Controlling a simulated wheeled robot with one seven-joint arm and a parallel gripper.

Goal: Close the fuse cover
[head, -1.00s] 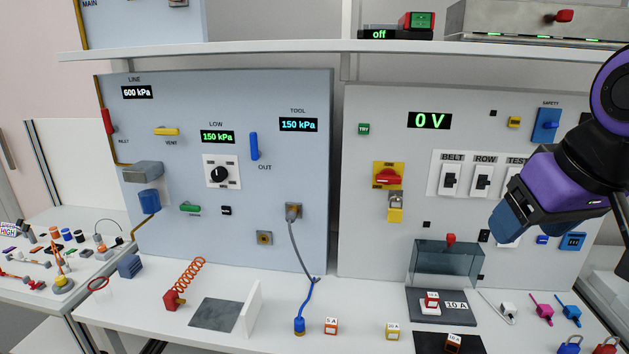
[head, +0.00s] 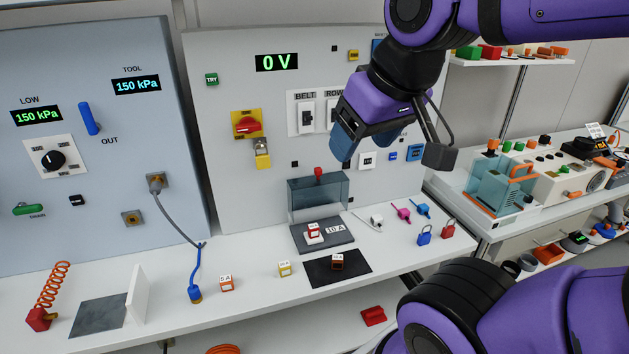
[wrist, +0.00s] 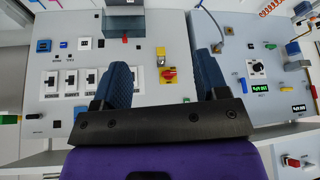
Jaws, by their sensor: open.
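The fuse cover (head: 318,198) is a smoky see-through flap with a red knob (head: 318,174) on its top edge. It stands upright, raised behind the dark fuse base (head: 338,248), which carries a red-and-white fuse (head: 313,230) beside a "10 A" label. In the wrist view the cover (wrist: 123,22) shows upside down at the top, its red knob toward the panel. My gripper (head: 366,145) is open and empty, in front of the switch panel, above and right of the cover and not touching it. Its two blue fingers (wrist: 163,65) are spread apart in the wrist view.
A yellow-and-red switch (head: 247,125) sits on the panel to the left.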

